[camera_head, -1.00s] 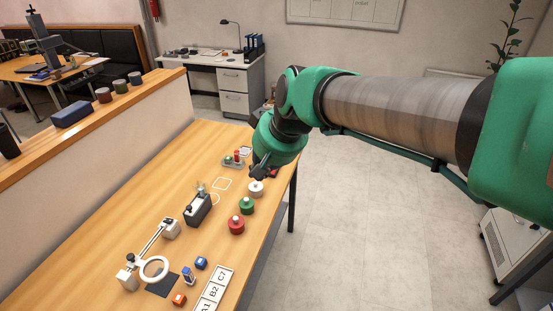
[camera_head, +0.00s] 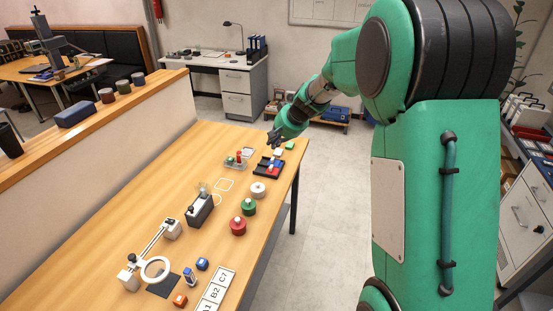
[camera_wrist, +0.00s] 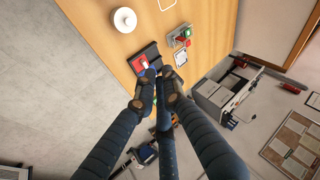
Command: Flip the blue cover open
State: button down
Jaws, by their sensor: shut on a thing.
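A black base (camera_head: 262,170) with red, blue and white parts sits near the far right edge of the wooden table. Its blue cover (camera_head: 276,161) is small in the head view. My gripper (camera_head: 275,146) is right at the far end of the base. In the wrist view the black base (camera_wrist: 144,54) has a red and white part (camera_wrist: 141,64) on it. A bit of blue cover (camera_wrist: 151,73) shows at the tips of my gripper (camera_wrist: 157,74), which is shut on it. The fingers hide most of the cover, and its tilt is unclear.
White (camera_head: 258,189), green (camera_head: 249,206) and red (camera_head: 238,226) round buttons line the table's right side. A ring magnifier (camera_head: 155,269) stands nearer.

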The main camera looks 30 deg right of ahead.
jog(key=w+d+f+m, duration=0.1)
jog(key=w+d+f, duration=0.3)
jog(key=d+f, duration=0.3)
jog(key=w+d+f+m+h, duration=0.1)
jog(key=w+d+f, duration=0.3)
jog(key=d+f, duration=0.4)
jog(key=shift+f+m, duration=0.4)
jog(key=shift+f, duration=0.05)
jog(key=shift+w+a+f, duration=0.1)
jog(key=shift+w+f, duration=0.05)
jog(key=shift+w, duration=0.05)
jog(key=b, duration=0.2)
send_near(277, 162)
jog(key=f, duration=0.1)
jog(key=d+f, duration=0.1)
jog(key=f, duration=0.1)
jog(key=d+f, duration=0.1)
jog(key=f, duration=0.1)
jog(key=shift+w+d, duration=0.1)
jog(key=shift+d, duration=0.05)
jog(key=shift+w+a+r, duration=0.1)
jog(key=shift+w+a, duration=1.3)
jog(key=shift+w, duration=0.05)
